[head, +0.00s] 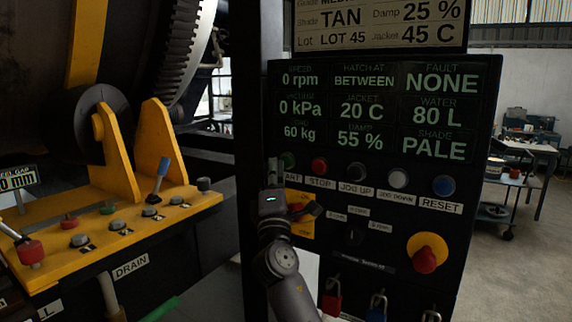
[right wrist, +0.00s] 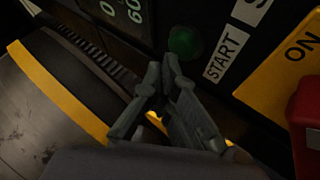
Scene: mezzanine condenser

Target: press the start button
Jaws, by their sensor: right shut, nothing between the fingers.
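The start button is a round green button at the left end of the button row on the black control panel; it shows in the head view (head: 288,160) and in the right wrist view (right wrist: 184,42). A white START label (right wrist: 226,55) is beside it, partly covered by my gripper in the head view. My right gripper (head: 272,168) is shut and empty, just left of and slightly below the button. In the right wrist view, its fingertips (right wrist: 162,66) are close to the button; I cannot tell whether they touch the panel. My left gripper is not in view.
A red stop button (head: 319,166) and the jog and reset buttons follow to the right. A yellow switch plate (head: 301,226) is below. A red emergency knob (head: 425,259) and padlocks sit lower. A yellow machine bench (head: 100,235) with levers stands at left.

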